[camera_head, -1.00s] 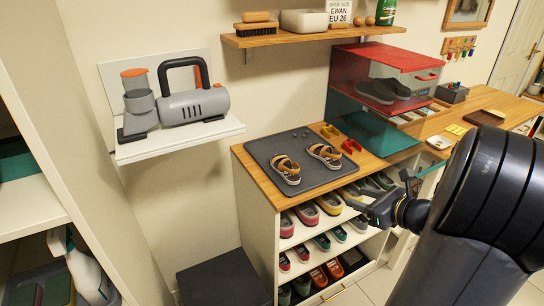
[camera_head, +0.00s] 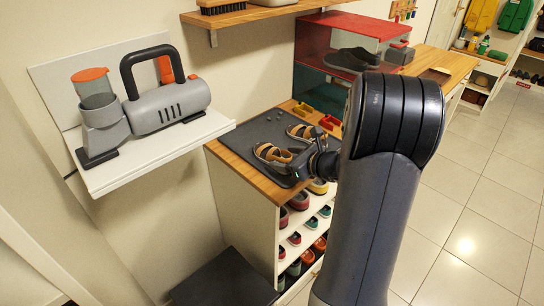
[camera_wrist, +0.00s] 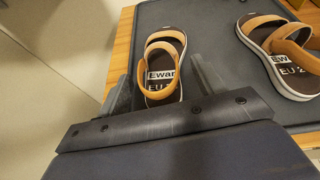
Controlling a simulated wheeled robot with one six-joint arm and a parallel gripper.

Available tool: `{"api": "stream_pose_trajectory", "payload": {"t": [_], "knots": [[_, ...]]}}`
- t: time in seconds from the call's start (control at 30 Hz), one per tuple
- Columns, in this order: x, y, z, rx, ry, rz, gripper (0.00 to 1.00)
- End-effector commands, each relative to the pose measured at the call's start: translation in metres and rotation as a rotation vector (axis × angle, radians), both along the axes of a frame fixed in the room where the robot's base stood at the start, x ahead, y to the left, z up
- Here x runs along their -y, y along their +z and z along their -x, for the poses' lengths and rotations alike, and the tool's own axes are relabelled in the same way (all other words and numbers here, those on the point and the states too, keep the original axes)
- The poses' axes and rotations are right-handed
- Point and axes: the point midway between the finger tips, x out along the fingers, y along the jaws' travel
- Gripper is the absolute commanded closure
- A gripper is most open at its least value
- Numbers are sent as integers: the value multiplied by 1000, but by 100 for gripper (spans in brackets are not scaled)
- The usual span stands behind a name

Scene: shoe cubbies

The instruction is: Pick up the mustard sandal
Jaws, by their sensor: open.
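Two mustard sandals with dark insoles lie on the grey mat (camera_head: 244,141) on top of the cubby. The nearer sandal (camera_head: 268,154) is at the mat's front left; in the wrist view this sandal (camera_wrist: 164,52) lies between my fingers, its label reading "Ewar". Contact cannot be told.
A white wall shelf (camera_head: 150,148) with a grey appliance (camera_head: 165,100) is at left. A red-topped clear box (camera_head: 345,40) stands behind the mat. Red clips (camera_head: 330,121) and yellow clips (camera_head: 303,108) lie on the wood. Shoes fill the cubbies below.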

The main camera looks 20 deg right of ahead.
Motion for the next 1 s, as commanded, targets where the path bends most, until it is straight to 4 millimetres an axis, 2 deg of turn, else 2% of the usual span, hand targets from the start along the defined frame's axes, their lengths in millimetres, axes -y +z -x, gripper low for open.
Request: {"api": "stream_pose_trajectory", "payload": {"t": [0.27,0.87,1.0], "knots": [[-1,-1,-3,1,-1,1,35],[-1,-1,-3,1,-1,1,84],[-1,-1,-3,1,-1,1,85]]}}
